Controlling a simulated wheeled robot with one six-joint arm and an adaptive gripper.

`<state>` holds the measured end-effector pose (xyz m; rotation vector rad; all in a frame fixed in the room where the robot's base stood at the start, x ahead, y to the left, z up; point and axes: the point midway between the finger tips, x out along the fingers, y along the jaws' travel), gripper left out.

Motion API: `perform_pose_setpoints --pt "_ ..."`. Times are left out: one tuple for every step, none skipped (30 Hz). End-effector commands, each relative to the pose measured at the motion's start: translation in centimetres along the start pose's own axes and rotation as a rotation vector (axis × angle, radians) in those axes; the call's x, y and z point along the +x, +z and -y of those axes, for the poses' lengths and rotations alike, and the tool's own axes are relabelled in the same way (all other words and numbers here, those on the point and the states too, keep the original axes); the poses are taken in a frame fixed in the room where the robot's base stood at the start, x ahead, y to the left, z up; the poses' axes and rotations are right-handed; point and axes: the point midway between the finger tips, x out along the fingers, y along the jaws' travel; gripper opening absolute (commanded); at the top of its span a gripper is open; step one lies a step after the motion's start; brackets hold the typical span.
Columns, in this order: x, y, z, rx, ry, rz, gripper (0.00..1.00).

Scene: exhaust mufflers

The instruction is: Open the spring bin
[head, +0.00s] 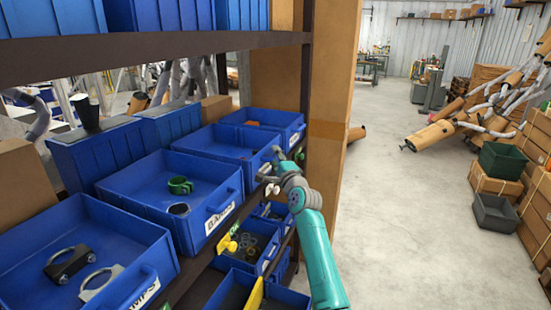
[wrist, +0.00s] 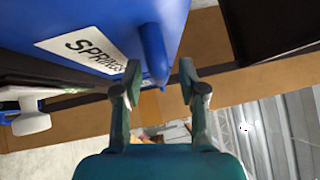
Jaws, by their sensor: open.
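The spring bin is a blue bin with a white label reading "SPRINGS" in the wrist view (wrist: 85,45). Its blue handle (wrist: 155,55) sticks out from the front, between the two fingertips of my open gripper (wrist: 160,72). The fingers stand on either side of the handle, with a gap on the right; I cannot tell if the left finger touches it. In the head view my gripper (head: 268,170) is at the front of what looks like the same bin (head: 212,138), third along the shelf, and hides its label and handle.
A bin with a green clamp (head: 170,198) and a nearer bin with metal clamps (head: 95,225) share the shelf. Another blue bin (head: 285,122) stands beyond. A brown post (head: 330,130) rises behind my gripper. Lower bins sit below.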

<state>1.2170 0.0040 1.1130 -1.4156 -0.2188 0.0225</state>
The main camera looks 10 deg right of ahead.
Motion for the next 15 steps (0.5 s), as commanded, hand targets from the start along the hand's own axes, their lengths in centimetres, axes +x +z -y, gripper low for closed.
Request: perform_pose_setpoints --pt "-0.01 0.01 -0.01 0.000 0.000 0.000 0.41" --pt "-0.01 0.01 -0.01 0.000 0.000 0.000 0.41" --pt "-0.02 0.01 -0.01 0.000 0.000 0.000 0.41" --pt "-0.02 0.01 -0.01 0.000 0.000 0.000 0.34" --pt "-0.02 0.01 -0.02 0.000 0.000 0.000 0.26" --pt "-0.02 0.01 -0.02 0.000 0.000 0.000 0.16" --pt "-0.03 0.01 -0.02 0.000 0.000 0.000 0.09" --pt "-0.03 0.00 -0.02 0.000 0.000 0.000 0.01" --pt "-0.03 0.00 -0.02 0.000 0.000 0.000 0.00" --pt "-0.03 0.01 -0.03 0.000 0.000 0.000 0.00" --pt "-0.03 0.01 -0.03 0.000 0.000 0.000 0.00" --pt "-0.03 0.01 -0.03 0.000 0.000 0.000 0.00" --pt "-0.03 0.01 -0.03 0.000 0.000 0.000 0.00" --pt "-0.03 0.01 -0.03 0.000 0.000 0.000 0.00" --pt "-0.04 0.00 -0.04 0.000 0.000 0.000 0.00"
